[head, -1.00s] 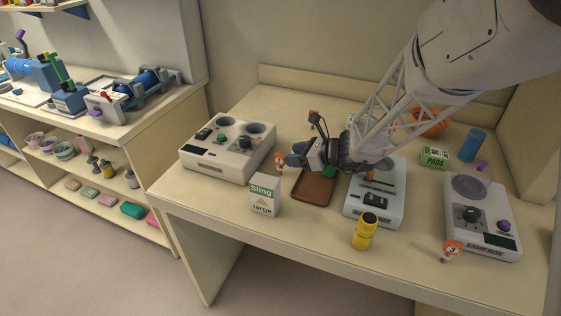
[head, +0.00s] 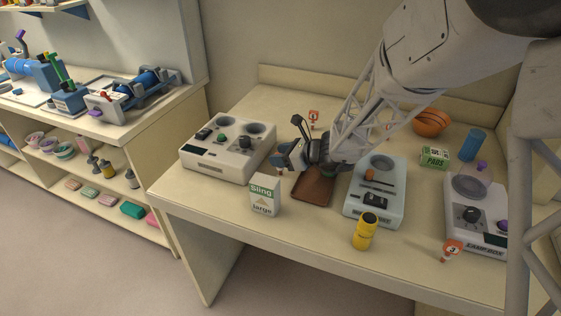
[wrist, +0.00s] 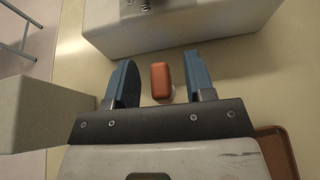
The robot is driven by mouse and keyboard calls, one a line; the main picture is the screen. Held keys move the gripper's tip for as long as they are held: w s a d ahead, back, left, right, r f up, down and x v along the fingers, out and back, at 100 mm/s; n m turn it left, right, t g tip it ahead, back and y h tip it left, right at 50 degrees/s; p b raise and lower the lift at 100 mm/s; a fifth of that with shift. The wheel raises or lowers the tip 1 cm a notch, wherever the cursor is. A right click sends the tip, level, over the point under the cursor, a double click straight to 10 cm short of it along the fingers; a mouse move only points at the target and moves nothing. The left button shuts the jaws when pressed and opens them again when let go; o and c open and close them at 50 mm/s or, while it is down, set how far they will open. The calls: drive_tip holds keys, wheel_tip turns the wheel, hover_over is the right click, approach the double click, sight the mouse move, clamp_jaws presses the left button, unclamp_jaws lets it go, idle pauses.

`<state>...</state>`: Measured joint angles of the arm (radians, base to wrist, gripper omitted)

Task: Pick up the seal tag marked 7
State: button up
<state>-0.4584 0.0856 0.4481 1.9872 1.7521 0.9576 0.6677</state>
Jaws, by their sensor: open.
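My gripper (head: 284,160) is open, low over the table, between the left machine and the brown tray. In the wrist view, an orange-topped tag with a white lower part (wrist: 160,82) stands between my open fingers (wrist: 158,85), with a gap on each side. Its face and number do not show there; in the head view my gripper mostly hides it. Another orange-and-white tag (head: 314,117) stands behind my gripper; its number is too small to read. A tag marked 3 (head: 453,248) stands at the front right edge.
A white machine (head: 228,150) stands close left of my gripper, and a sling box (head: 265,195) stands in front. The brown tray (head: 313,188) lies close right.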

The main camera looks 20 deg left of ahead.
drive_tip(key=shift+c, duration=0.5)
clamp_jaws()
drive_tip(key=shift+r, duration=0.1)
drive_tip(key=shift+r, duration=0.8)
wheel_tip(320, 180, up, 2)
drive_tip(key=s+d+r, duration=0.1)
drive_tip(key=s+d, duration=0.8)
drive_tip(key=s, duration=0.4)
drive_tip(key=shift+d, duration=0.2)
drive_tip(key=shift+w+r, duration=0.1)
